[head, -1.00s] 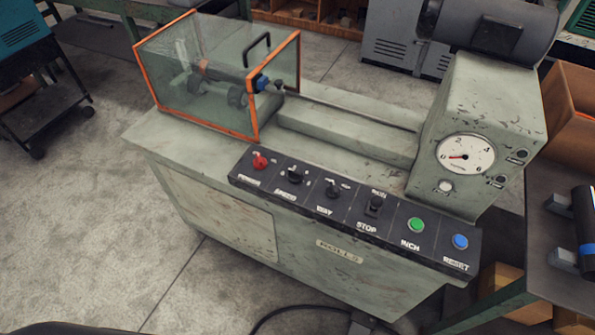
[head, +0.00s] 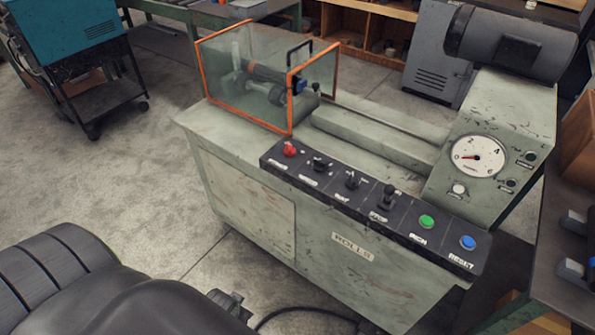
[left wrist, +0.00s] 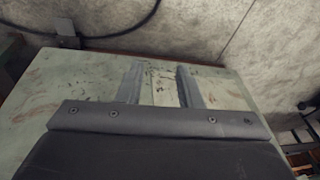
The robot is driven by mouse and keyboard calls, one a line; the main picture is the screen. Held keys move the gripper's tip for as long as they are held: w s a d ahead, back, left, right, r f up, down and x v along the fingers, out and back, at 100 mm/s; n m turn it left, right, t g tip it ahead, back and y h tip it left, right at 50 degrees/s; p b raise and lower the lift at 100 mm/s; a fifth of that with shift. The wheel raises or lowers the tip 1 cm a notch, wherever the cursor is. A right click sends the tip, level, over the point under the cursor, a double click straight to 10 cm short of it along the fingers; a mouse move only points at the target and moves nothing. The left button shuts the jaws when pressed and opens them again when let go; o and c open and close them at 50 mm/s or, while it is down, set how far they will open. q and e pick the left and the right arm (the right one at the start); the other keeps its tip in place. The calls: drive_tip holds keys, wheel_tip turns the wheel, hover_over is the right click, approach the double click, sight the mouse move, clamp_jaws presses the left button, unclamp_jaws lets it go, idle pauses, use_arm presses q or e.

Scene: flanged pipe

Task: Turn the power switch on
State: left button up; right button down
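The power switch is a red knob (head: 289,149) at the left end of the black control panel (head: 405,222) on the front of the green-grey machine. The panel labels are too blurred to read fully now. My left arm fills the lower left of the head view, in front of the machine and well away from the red knob. In the left wrist view my left gripper (left wrist: 159,85) has its two fingers apart, with nothing held between them. A worn pale green machine surface (left wrist: 85,85) lies behind them. The red knob is not in the wrist view. My right gripper is not in view.
Dark switches (head: 352,180), a lever (head: 388,197), a green button (head: 426,222) and a blue button (head: 467,243) continue along the panel. An orange-framed clear guard (head: 245,85) stands behind it. A cable (head: 300,311) lies on the floor before the machine.

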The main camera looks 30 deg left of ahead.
use_arm(q)
drive_tip(key=w+r, duration=0.4)
drive_tip(key=r, duration=0.5)
wheel_tip(320, 180, up, 28)
drive_tip(key=n+y+b, duration=0.1)
drive_tip(key=n, duration=0.7)
hover_over(290, 146)
drive_tip(key=s+d, duration=0.4)
drive_tip(key=s, duration=0.1)
drive_tip(key=shift+t, duration=0.4)
drive_tip(key=x, duration=1.4)
drive_tip(key=shift+a+f, duration=0.2)
drive_tip(key=shift+f, duration=0.05)
drive_tip(key=shift+w+a+f+y+b, duration=0.15)
drive_tip(key=shift+f+b, duration=0.05)
drive_tip(key=shift+f, duration=0.3)
drive_tip(key=shift+w+a+f+y+b, duration=0.1)
drive_tip(key=shift+w+f+y+b, duration=0.05)
drive_tip(key=shift+f, duration=0.35)
clamp_jaws()
